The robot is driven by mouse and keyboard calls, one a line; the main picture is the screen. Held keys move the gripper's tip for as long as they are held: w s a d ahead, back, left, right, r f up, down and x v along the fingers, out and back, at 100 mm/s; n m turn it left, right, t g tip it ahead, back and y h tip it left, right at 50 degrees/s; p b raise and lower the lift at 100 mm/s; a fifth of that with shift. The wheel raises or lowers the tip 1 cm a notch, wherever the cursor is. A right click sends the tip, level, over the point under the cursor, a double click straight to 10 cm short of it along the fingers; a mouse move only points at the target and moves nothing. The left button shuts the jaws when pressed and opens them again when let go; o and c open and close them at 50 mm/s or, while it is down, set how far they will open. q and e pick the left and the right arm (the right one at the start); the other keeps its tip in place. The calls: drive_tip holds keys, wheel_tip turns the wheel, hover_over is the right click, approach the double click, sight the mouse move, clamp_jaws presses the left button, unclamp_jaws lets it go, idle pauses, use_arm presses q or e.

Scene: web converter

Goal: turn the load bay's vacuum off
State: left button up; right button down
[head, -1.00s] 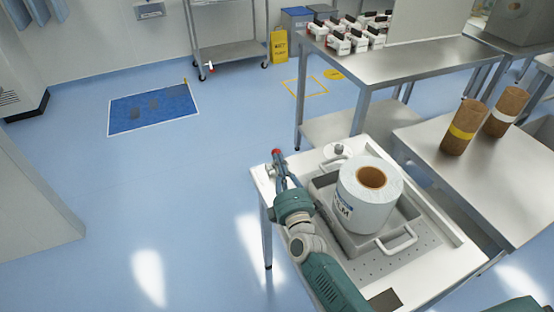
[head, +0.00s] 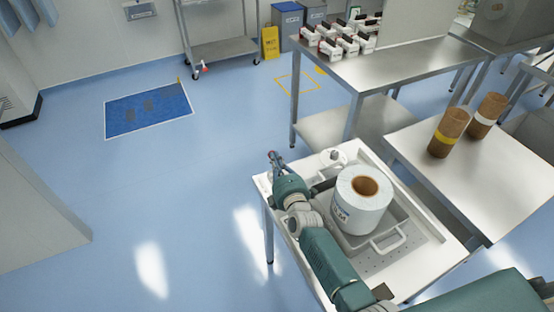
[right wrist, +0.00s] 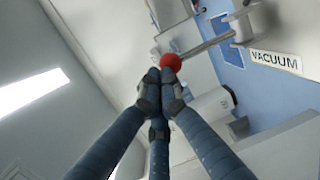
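The vacuum lever shows in the right wrist view as a metal rod with a red ball knob (right wrist: 171,62). A white label reading VACUUM (right wrist: 275,61) is beside the rod's other end. My right gripper (right wrist: 160,84) has its dark fingertips drawn together right at the knob. The knob sits just past the tips, and I cannot tell whether they touch it. In the head view my right gripper (head: 274,160) is at the far left corner of the white bench (head: 408,284), and no knob stands out there. My left gripper is not in view.
A grey tray (head: 388,243) on the bench holds a white film roll (head: 362,199). A round white fitting (head: 332,156) is behind it. A steel table (head: 380,75) and a side table with brown cores (head: 448,133) stand beyond. Blue floor (head: 180,190) is clear to the left.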

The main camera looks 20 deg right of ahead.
drive_tip(key=shift+w+a+r+b, duration=0.15)
drive_tip(key=shift+w+b, duration=0.25)
drive_tip(key=shift+w, duration=0.55)
drive_tip(key=shift+w+a+r+b, duration=0.15)
drive_tip(key=shift+w+b, duration=0.2)
drive_tip(key=shift+w, duration=0.7)
drive_tip(key=shift+f, duration=0.15)
